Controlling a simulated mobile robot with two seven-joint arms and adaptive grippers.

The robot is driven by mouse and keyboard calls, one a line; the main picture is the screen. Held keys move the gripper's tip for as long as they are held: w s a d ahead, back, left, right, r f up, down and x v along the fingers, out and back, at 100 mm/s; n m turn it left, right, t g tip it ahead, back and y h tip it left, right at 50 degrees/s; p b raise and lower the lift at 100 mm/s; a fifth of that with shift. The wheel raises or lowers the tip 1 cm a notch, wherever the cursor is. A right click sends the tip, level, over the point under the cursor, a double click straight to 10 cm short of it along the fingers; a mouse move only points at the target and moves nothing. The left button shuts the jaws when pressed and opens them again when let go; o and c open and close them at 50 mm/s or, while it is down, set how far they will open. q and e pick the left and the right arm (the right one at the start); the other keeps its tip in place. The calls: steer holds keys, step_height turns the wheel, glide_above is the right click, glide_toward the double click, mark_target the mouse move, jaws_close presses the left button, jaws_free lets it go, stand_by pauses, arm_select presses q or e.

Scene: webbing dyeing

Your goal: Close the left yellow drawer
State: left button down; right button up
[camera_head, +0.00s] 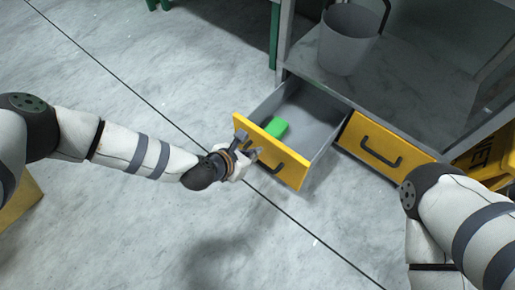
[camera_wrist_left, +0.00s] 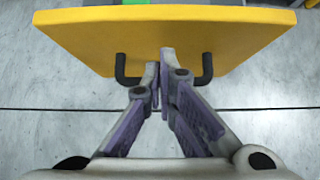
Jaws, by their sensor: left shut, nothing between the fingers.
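The left yellow drawer (camera_head: 290,165) stands pulled out of the grey cabinet, with a green object (camera_head: 276,127) lying inside it. Its yellow front and dark handle also show in the left wrist view, the front (camera_wrist_left: 215,40) filling the upper part. My left gripper (camera_head: 250,148) is at the drawer front, near its upper left part and by the handle. In the left wrist view my left gripper (camera_wrist_left: 160,65) is shut and empty, its fingertips in front of the yellow panel between the two ends of the handle. I cannot tell if they touch. My right gripper is out of view.
The right yellow drawer (camera_head: 383,145) is shut beside the open one. A grey bucket (camera_head: 348,42) stands on the cabinet shelf (camera_head: 400,85). Yellow items (camera_head: 488,160) are at the right edge. The floor (camera_head: 110,235) before the drawer is clear.

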arm_select(q)
steer(key=shift+w+d+r, duration=0.1)
steer(key=shift+w+d, duration=0.5)
steer(key=shift+w, duration=0.3)
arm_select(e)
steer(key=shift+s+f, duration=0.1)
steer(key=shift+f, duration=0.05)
